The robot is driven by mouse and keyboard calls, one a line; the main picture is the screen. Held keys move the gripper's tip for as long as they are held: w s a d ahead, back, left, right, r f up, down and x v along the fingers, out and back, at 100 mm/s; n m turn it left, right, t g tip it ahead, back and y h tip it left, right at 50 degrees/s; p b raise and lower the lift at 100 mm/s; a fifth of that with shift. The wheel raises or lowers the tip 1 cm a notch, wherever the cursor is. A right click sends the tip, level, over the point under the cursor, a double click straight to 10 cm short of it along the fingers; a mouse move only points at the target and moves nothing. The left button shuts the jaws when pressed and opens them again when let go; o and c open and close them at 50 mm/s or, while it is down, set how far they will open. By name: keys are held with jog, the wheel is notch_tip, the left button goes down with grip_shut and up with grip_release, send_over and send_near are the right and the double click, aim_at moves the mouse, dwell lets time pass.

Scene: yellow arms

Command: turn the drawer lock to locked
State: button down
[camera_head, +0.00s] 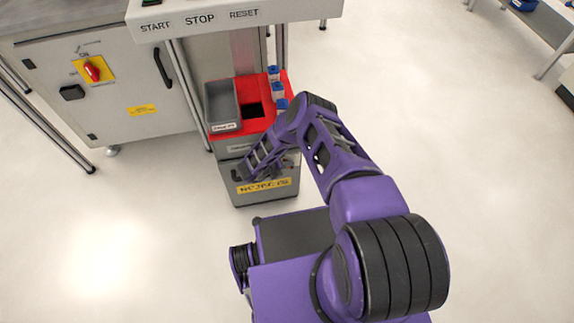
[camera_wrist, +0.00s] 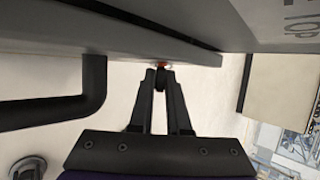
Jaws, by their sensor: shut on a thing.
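The grey drawer unit (camera_head: 236,197) with a yellow label (camera_head: 264,186) stands below the red-topped stand, and my arm hides part of its front. In the wrist view, the drawer front (camera_wrist: 90,36) runs across the top. My gripper (camera_wrist: 160,73) is shut on a small dark piece at this front, which looks like the drawer lock (camera_wrist: 160,80). A small red mark (camera_wrist: 163,66) shows just beyond the fingertips. Which way the lock is turned cannot be told. In the head view, my gripper (camera_head: 248,172) is at the drawer front, its fingertips hard to make out.
A black bar handle (camera_wrist: 95,88) sticks out left of my gripper, close by. A grey bin (camera_head: 221,106) and blue-capped bottles (camera_head: 277,90) stand on the red top (camera_head: 258,125). A START/STOP/RESET panel (camera_head: 215,18) overhangs behind. A grey cabinet (camera_head: 110,100) stands left.

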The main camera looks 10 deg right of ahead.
jog(key=shift+h, duration=0.4)
jog(key=c, duration=0.9)
grip_release()
jog(key=shift+w, duration=0.1)
jog(key=p+v, duration=0.3)
jog(key=v, duration=1.4)
jog(key=shift+s+a, duration=0.2)
jog(key=shift+s, duration=0.05)
jog(key=shift+r, duration=0.1)
